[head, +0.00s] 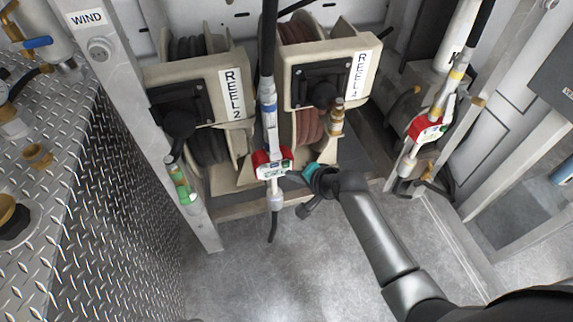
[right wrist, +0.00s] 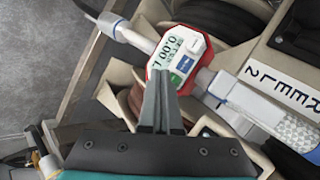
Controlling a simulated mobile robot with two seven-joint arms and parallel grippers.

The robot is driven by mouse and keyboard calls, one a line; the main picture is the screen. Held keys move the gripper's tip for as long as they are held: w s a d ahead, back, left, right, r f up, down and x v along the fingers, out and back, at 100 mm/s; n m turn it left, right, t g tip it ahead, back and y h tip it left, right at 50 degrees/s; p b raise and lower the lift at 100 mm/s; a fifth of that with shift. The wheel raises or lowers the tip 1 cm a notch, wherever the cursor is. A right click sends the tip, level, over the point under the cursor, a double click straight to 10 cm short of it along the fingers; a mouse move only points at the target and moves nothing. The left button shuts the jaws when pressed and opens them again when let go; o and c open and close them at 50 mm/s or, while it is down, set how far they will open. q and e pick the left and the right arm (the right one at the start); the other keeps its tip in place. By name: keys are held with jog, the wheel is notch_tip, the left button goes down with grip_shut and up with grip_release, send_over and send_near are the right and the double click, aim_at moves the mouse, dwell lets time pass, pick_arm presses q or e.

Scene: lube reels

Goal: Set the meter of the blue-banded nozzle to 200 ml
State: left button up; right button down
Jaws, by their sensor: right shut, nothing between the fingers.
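The blue-banded nozzle (head: 268,112) hangs upright in the middle of the head view, in front of the reels. Its red-cased meter (head: 273,163) has a pale face. In the right wrist view the meter (right wrist: 181,54) shows a display with digits, mostly zeros, too small to read surely, plus a blue button and a green one. My right gripper (head: 303,174) is just right of the meter; in the right wrist view its shut, empty fingers (right wrist: 162,80) overlap the meter's lower edge. I cannot tell whether they touch it. My left gripper is not in view.
REEL 2 (head: 206,84) and REEL 4 (head: 330,66) stand behind the nozzle. Another nozzle with a yellow band (head: 457,74) and a red meter (head: 428,129) hangs at the right. A green-marked nozzle (head: 182,188) hangs at the left. Grey floor (head: 255,285) in front is clear.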

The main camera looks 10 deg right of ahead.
jog(key=shift+w, duration=0.2)
dwell(0.4)
jog(key=shift+w, duration=0.25)
jog(key=shift+w, duration=0.7)
dwell(0.8)
jog(key=shift+s, duration=0.15)
jog(key=shift+s+p, duration=0.8)
jog(key=shift+s, duration=0.2)
